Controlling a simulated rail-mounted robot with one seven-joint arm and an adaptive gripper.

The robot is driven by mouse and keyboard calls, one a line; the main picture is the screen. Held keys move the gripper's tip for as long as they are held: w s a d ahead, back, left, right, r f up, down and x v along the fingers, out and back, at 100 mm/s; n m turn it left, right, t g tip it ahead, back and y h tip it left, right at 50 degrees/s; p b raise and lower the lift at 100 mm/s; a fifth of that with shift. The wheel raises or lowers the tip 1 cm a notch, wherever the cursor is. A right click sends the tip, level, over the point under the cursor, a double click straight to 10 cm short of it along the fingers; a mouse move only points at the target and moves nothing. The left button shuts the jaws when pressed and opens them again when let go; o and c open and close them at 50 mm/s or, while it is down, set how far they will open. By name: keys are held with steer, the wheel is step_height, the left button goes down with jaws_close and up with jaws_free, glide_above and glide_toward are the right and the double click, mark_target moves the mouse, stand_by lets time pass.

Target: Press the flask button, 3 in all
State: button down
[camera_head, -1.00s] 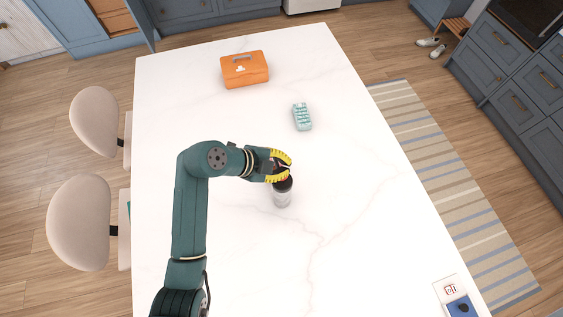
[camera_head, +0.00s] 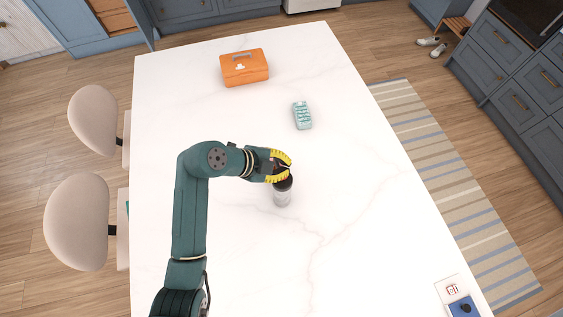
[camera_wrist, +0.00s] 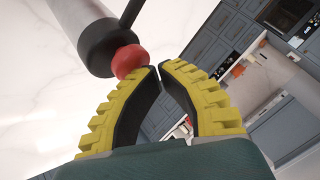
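The flask (camera_head: 282,197) stands on the white table, with a clear grey body and a dark top. In the wrist view its grey body (camera_wrist: 75,15) and dark collar (camera_wrist: 98,45) lie at the upper left, with a round red button (camera_wrist: 130,60) at the end. My gripper (camera_head: 289,166) has yellow ribbed fingers and is just by the flask's top. In the wrist view my fingertips (camera_wrist: 161,68) are nearly together, with nothing between them. The left fingertip is right at the button's edge; I cannot tell if it touches.
An orange box (camera_head: 245,68) and a teal ridged item (camera_head: 302,115) are farther back on the table (camera_head: 370,190). A blue-and-white item (camera_head: 460,303) lies at the front right corner. The table to the flask's right is clear. Two chairs (camera_head: 78,222) stand at the left.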

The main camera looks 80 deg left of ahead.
steer(key=shift+f+b, duration=0.35)
steer(key=shift+f, duration=0.25)
stand_by(0.3)
steer(key=shift+r+p, duration=1.05)
steer(key=shift+r, duration=0.5)
step_height(320, 180, up, 5)
steer(key=p, duration=0.3)
steer(key=shift+r, duration=0.1)
